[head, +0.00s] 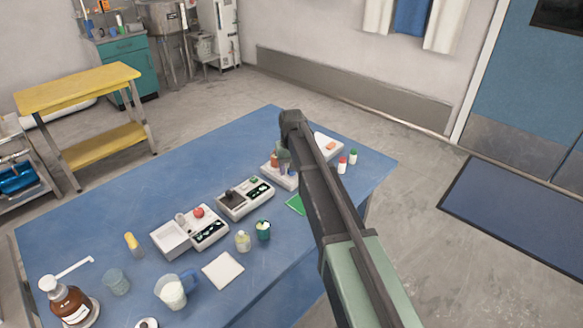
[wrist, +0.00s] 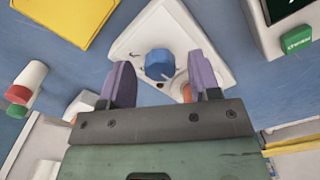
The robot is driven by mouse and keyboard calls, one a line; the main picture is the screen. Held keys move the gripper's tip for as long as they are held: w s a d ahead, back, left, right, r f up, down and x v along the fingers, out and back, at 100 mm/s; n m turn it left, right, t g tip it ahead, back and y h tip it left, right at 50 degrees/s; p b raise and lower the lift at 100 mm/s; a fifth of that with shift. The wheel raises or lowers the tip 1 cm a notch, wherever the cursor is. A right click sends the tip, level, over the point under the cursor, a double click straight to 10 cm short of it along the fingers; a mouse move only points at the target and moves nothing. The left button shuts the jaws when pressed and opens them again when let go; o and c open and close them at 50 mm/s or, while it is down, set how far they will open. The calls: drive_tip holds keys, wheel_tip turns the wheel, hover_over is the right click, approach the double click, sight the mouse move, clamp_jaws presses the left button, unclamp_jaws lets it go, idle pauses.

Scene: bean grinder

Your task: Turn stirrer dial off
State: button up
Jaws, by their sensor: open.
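The blue stirrer dial (wrist: 158,64) sits on the sloped white face of the stirrer (wrist: 140,28) in the wrist view. My gripper (wrist: 162,72) is open, with one purple finger on each side of the dial. Gaps show between the fingers and the dial, and nothing is held.
Red- and green-capped bottles (head: 342,164) stand right of the stirrer in the head view. A white device (wrist: 275,35) with a green button is at the wrist view's upper right. The blue table (head: 110,205) holds several more devices and containers, with free room at its far left.

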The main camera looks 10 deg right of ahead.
wheel_tip(320, 180, up, 11)
drive_tip(key=p, duration=1.1)
drive_tip(key=s, duration=3)
drive_tip(key=shift+s+f+b, duration=0.15)
drive_tip(key=shift+s+b, duration=0.05)
drive_tip(key=shift+b, duration=0.1)
